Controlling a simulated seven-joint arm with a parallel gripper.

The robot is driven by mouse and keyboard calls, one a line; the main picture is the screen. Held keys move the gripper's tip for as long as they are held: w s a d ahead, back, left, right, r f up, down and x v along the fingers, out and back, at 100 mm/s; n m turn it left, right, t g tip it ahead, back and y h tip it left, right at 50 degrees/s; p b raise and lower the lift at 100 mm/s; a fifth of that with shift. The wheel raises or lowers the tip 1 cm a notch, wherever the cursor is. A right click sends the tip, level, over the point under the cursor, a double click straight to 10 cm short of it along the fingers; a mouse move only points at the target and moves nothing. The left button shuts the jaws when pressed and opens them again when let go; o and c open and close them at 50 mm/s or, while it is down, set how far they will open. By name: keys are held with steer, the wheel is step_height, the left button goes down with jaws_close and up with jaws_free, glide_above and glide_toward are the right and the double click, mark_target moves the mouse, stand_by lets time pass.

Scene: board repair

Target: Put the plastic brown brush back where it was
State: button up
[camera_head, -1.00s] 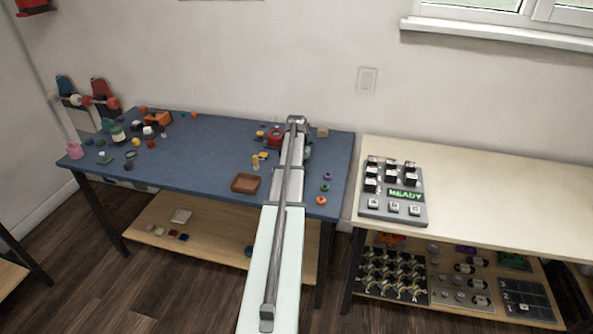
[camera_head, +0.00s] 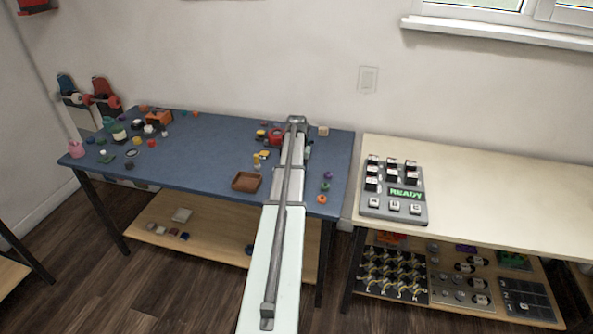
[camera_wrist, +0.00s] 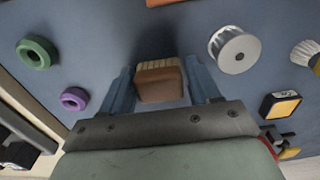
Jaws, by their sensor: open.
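The brown brush (camera_wrist: 159,83) shows in the wrist view as a brown block with a tan ribbed or bristled part at its top. It lies over the blue table, between the two blue-grey fingers of my gripper (camera_wrist: 160,74). The fingers are open, with a visible gap to the brush on each side. In the head view, my arm hides the brush and my fingers.
A green ring (camera_wrist: 38,52) and a purple ring (camera_wrist: 73,99) lie left of the gripper. A pale spool (camera_wrist: 232,49) and a yellow-black block (camera_wrist: 280,103) lie to its right. A brown tray (camera_head: 246,181) sits on the blue table (camera_head: 205,155), whose centre-left is fairly clear.

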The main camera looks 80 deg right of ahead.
steer(key=shift+s+a+f, duration=0.1)
steer(key=shift+s+f, duration=0.15)
steer(key=shift+s, duration=0.15)
steer(key=shift+r, duration=0.25)
step_height(320, 180, up, 14)
steer(key=w, duration=0.1)
steer(key=shift+o, duration=0.3)
steer(key=shift+r, duration=0.1)
